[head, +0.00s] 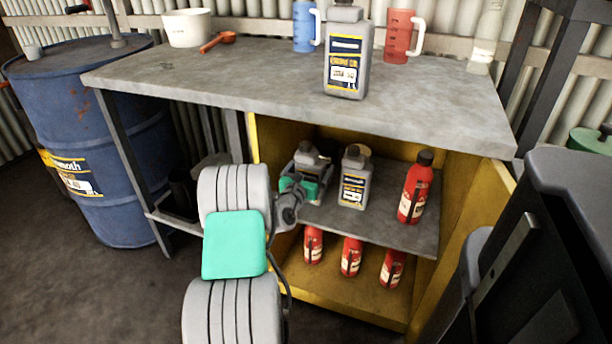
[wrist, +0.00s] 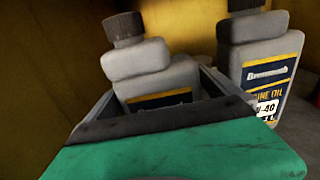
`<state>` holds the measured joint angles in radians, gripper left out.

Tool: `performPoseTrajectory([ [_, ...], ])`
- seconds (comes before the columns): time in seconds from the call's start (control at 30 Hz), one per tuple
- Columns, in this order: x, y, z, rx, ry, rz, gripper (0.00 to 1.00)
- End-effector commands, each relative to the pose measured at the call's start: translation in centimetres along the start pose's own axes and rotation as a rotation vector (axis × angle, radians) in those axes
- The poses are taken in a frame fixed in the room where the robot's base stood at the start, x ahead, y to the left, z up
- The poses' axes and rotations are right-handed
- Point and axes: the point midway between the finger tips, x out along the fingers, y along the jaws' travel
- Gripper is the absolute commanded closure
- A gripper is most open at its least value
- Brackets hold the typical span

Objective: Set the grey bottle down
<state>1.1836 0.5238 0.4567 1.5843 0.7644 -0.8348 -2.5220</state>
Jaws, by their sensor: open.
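A grey bottle (head: 312,160) with a dark cap stands on the upper shelf inside the yellow cabinet, at the left. My gripper (head: 308,184) is open in front of it, partly hiding it. In the wrist view the same grey bottle (wrist: 150,72) shows just past the fingers, which reach along its sides; its lower part is hidden by my gripper (wrist: 180,100). I cannot tell whether the fingers touch it. A second grey oil bottle (head: 354,178) stands upright to its right and also shows in the wrist view (wrist: 262,62). A third grey bottle (head: 346,60) stands on the bench top.
A red bottle (head: 415,188) stands at the right of the shelf (head: 400,232), with several red bottles (head: 351,257) below. The yellow cabinet wall (head: 475,215) bounds the right. A blue drum (head: 100,150) stands left. The bench top (head: 220,75) has clear room at its front left.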

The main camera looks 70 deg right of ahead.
Motion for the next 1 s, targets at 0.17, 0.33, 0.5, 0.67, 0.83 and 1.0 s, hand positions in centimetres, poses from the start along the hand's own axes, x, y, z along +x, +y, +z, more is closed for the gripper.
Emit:
performPoseTrajectory([
  [0.17,-4.8,0.3,0.3,-0.004,0.000,0.007,0.00],
  [0.33,-8.5,0.2,0.1,-0.002,0.000,0.005,0.00],
  [0.5,-10.1,0.0,0.1,-0.002,-0.002,0.002,0.00],
  [0.67,-10.1,0.0,0.1,-0.001,-0.002,0.001,0.00],
  [0.83,-10.2,0.0,0.2,0.018,0.007,-0.008,0.00],
  [1.0,-11.4,0.1,-0.2,0.168,0.117,-0.096,0.00],
])
